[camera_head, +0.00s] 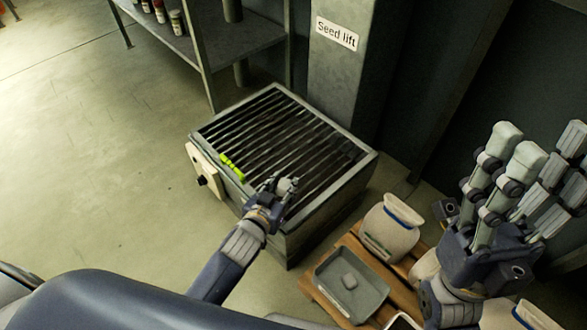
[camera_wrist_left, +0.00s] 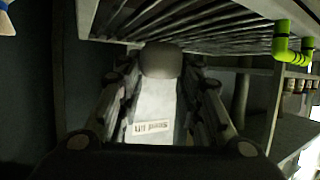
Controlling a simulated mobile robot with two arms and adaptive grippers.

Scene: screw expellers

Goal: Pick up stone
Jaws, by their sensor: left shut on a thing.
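My left gripper (camera_head: 284,186) is over the near edge of the slatted grate (camera_head: 262,118), its fingers closed. In the left wrist view, a rounded grey stone (camera_wrist_left: 161,60) sits between the tips of the left gripper's fingers (camera_wrist_left: 160,75), in front of the slats.
A green handle (camera_head: 232,166) lies along the grate's left edge. A column bears a "Seed lift" sign (camera_head: 337,34). The floor at left is clear.

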